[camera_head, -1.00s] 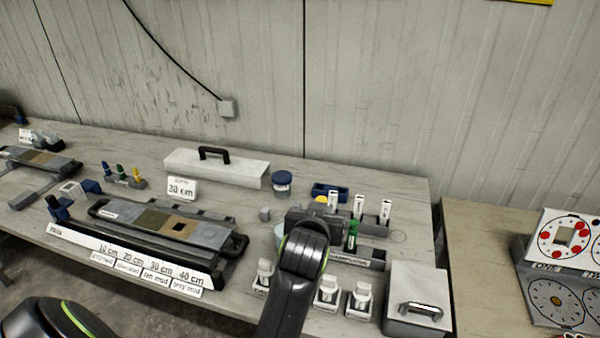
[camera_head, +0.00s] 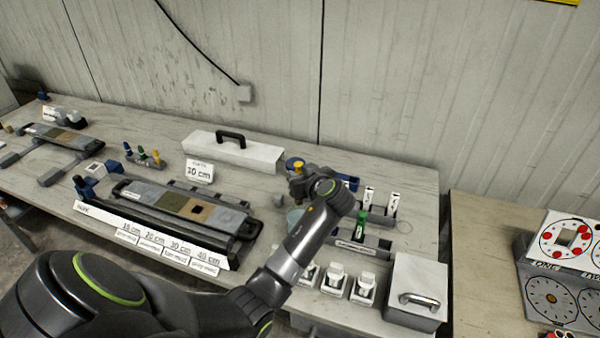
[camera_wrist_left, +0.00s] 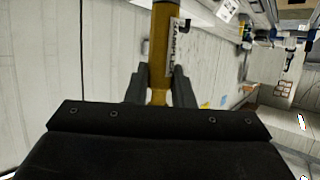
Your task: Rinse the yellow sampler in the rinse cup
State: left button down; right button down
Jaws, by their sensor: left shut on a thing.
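My left gripper (camera_head: 299,184) is shut on the yellow sampler (camera_head: 298,166), above the back right part of the bench. In the left wrist view, the sampler (camera_wrist_left: 158,50) is a yellow-brown rod with a white label, held between the two dark fingers (camera_wrist_left: 160,88). A pale cup (camera_head: 294,216), perhaps the rinse cup, stands below and in front of the gripper, partly hidden by my arm. A blue-lidded jar (camera_head: 291,161) stands just behind the gripper, partly covered. I cannot tell whether the sampler touches anything. My right gripper is out of view.
A rack (camera_head: 145,163) holds small blue, green and yellow pieces. A core tray (camera_head: 170,204) lies at centre left, with a white handled box (camera_head: 235,152) behind. White-labelled tubes and a green one (camera_head: 362,222) stand at right. A grey handled box (camera_head: 415,290) sits at the front right corner.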

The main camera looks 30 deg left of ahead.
pick_arm(q)
jog(key=b, duration=0.3)
send_over(301, 202)
jog(key=f, duration=0.4)
jog(key=shift+w+a+f, duration=0.1)
jog(key=shift+a+f, duration=0.15)
jog(key=shift+f, duration=0.05)
notch_tip(301, 202, down, 5)
jog(key=b, duration=0.4)
jog(key=shift+f+b, duration=0.2)
jog(key=shift+b, duration=0.2)
jog(key=shift+f+b, duration=0.7)
jog(key=shift+f, duration=0.05)
jog(key=shift+r, duration=0.1)
jog(key=shift+r+p, duration=0.55)
jog(key=shift+r, duration=0.15)
jog(key=shift+f, duration=0.15)
